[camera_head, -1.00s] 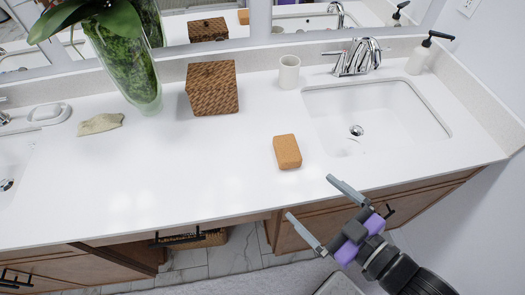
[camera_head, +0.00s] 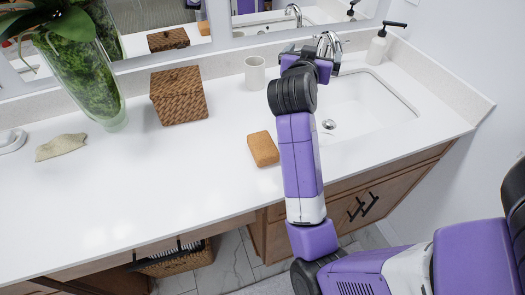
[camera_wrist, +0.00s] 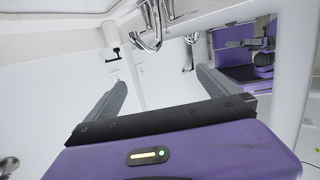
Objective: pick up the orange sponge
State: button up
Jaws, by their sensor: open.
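The orange sponge (camera_head: 263,149) lies flat on the white counter, left of the right-hand sink, in the head view. My forearm passes just right of it in the picture. My gripper (camera_head: 306,50) is beyond the sponge, near the chrome faucet at the back, and its fingers are partly hidden there. In the wrist view my gripper (camera_wrist: 158,78) has its two grey fingers wide apart with nothing between them. The sponge does not show in the wrist view.
The faucet (camera_head: 328,46) and mirror are close to my gripper. A white cup (camera_head: 255,74), a woven box (camera_head: 179,95), a glass vase (camera_head: 82,80) and a soap dispenser (camera_head: 377,46) stand along the back. The sink (camera_head: 355,105) is right of my arm. The front counter is clear.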

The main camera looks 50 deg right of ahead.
notch_tip(320, 180, down, 4)
jog(key=s+m+g+y+b, duration=0.1)
jog(key=s+m+g+y, duration=0.1)
jog(key=m+g+y, duration=0.3)
jog(key=m+y+b, duration=0.3)
jog(key=m+y, duration=0.2)
jog(key=y, duration=0.5)
send_over(263, 143)
notch_tip(263, 143, down, 7)
jog(key=shift+r, duration=0.1)
jog(key=shift+a+f, duration=0.1)
jog(key=shift+f, duration=3.75)
jog(key=c, duration=1.1)
jog(key=shift+o, duration=0.2)
jog(key=shift+r, duration=0.2)
notch_tip(263, 143, up, 20)
jog(key=shift+f+p, duration=0.15)
jog(key=shift+p, duration=0.3)
